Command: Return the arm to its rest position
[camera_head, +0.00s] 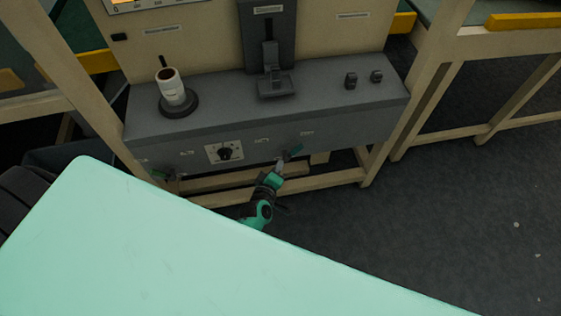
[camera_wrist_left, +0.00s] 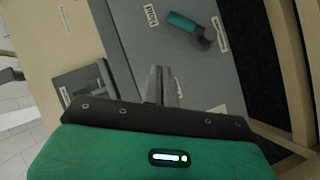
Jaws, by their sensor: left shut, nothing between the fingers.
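My left gripper (camera_head: 282,162) is in the head view, at the front of the grey machine unit (camera_head: 340,122), close to a green-handled lever (camera_head: 294,151) on its lower front edge. The fingers are shut with nothing between them. In the left wrist view the closed fingers (camera_wrist_left: 160,82) point at the grey panel, and the green handle (camera_wrist_left: 182,22) is above and to the right of them, apart in that picture. My left arm's green and black links show below the gripper. My right gripper is not in view.
A white roll (camera_head: 172,88) stands on a dark round base on the grey unit. A rotary knob (camera_head: 225,152) is on its front face. Another green handle (camera_head: 160,175) is at the left. Wooden frame legs (camera_head: 376,165) flank the unit. Open dark floor (camera_head: 450,210) is at the right.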

